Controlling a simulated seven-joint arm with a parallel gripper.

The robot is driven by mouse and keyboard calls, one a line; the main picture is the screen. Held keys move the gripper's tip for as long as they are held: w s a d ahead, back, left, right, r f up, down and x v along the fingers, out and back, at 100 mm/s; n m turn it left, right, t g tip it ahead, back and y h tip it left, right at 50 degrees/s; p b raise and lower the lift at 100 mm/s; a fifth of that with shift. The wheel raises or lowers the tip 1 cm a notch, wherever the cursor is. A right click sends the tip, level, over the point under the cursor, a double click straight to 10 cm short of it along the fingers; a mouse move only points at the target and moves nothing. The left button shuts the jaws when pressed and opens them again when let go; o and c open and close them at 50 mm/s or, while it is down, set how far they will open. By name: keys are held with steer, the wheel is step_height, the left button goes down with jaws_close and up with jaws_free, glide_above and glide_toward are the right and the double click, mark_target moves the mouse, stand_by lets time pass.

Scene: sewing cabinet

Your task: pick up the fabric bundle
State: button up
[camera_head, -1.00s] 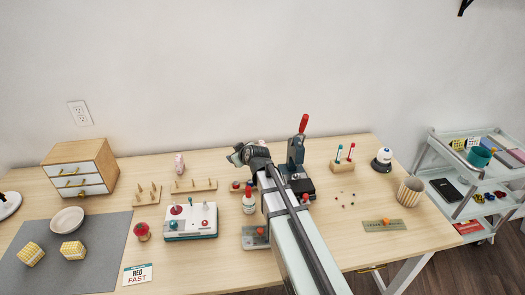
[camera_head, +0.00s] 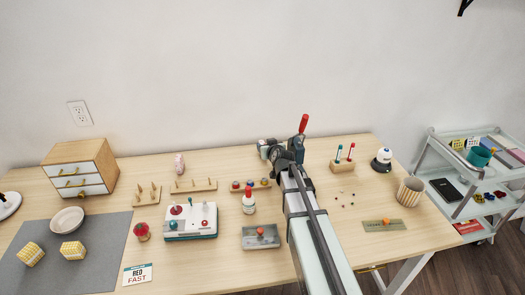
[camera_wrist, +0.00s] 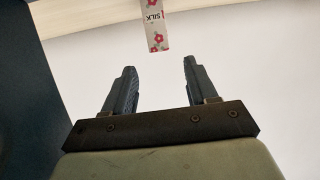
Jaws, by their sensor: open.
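A small upright floral bundle (camera_head: 179,164) with pink-red flowers stands near the back of the table, left of my arm. A white floral piece with a SILK label (camera_wrist: 155,25) shows at the top of the wrist view and looks like the same bundle. It is beyond my fingertips, roughly between their lines, and not touched. My gripper (camera_wrist: 160,66) is open and empty. In the head view my gripper (camera_head: 264,148) is at the back of the table, right of the bundle with a clear gap; its fingers are too small to make out there.
Peg racks (camera_head: 194,185), a white-and-teal device (camera_head: 190,222) and a red-topped bottle (camera_head: 248,202) stand between the bundle and my arm or nearer the front. A red-handled press (camera_head: 303,125) is beside my wrist.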

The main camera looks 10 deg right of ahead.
mark_target(263, 143)
steer(key=x, duration=0.7)
steer(key=shift+f, duration=0.25)
steer(key=shift+c, duration=0.3)
steer(key=c, duration=1)
step_height(263, 143, up, 10)
steer(key=shift+a, duration=0.15)
